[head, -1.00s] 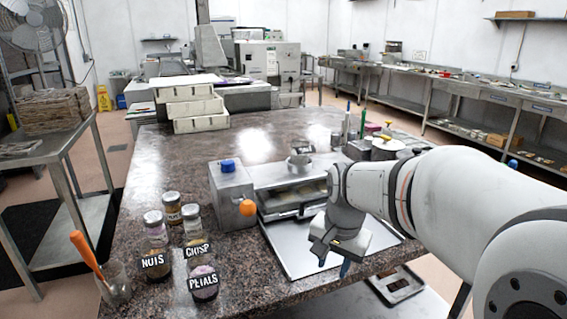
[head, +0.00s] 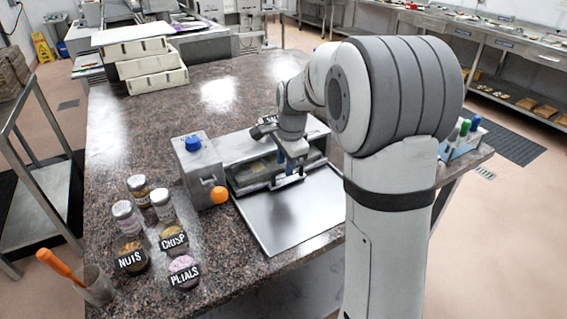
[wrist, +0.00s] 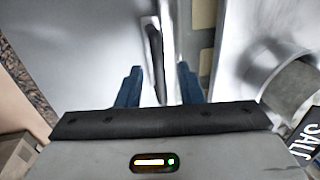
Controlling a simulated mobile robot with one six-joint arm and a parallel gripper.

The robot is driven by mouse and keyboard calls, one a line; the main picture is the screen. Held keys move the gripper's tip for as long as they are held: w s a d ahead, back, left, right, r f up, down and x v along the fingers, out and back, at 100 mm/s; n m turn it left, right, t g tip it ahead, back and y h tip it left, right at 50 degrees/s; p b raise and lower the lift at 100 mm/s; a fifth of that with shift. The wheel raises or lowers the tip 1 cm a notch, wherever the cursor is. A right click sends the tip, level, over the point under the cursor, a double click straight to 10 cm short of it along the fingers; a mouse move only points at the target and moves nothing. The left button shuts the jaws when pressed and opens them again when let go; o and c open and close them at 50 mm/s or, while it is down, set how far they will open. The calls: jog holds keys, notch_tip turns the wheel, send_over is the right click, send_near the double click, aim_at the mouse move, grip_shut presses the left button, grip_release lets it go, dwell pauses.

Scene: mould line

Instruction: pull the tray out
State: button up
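The tray (head: 250,187) sits in the slot of the grey machine (head: 205,170), which has a blue knob on top and an orange knob at its front. In the wrist view the tray's dark bar handle (wrist: 155,58) lies between my two blue fingers. My gripper (head: 290,170) is at the machine's front, pointing down. In the wrist view my gripper (wrist: 159,84) is open, with a gap visible on both sides of the handle. My wrist hides part of the slot in the head view.
A flat metal plate (head: 290,215) lies bare in front of the machine. Labelled jars (head: 180,272) and a cup with an orange-handled tool (head: 95,288) stand at left. White boxes (head: 150,67) are stacked at the back. A marker holder (head: 458,140) is at right.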

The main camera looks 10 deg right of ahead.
jog(key=shift+f, duration=0.4)
jog(key=shift+c, duration=0.4)
grip_shut()
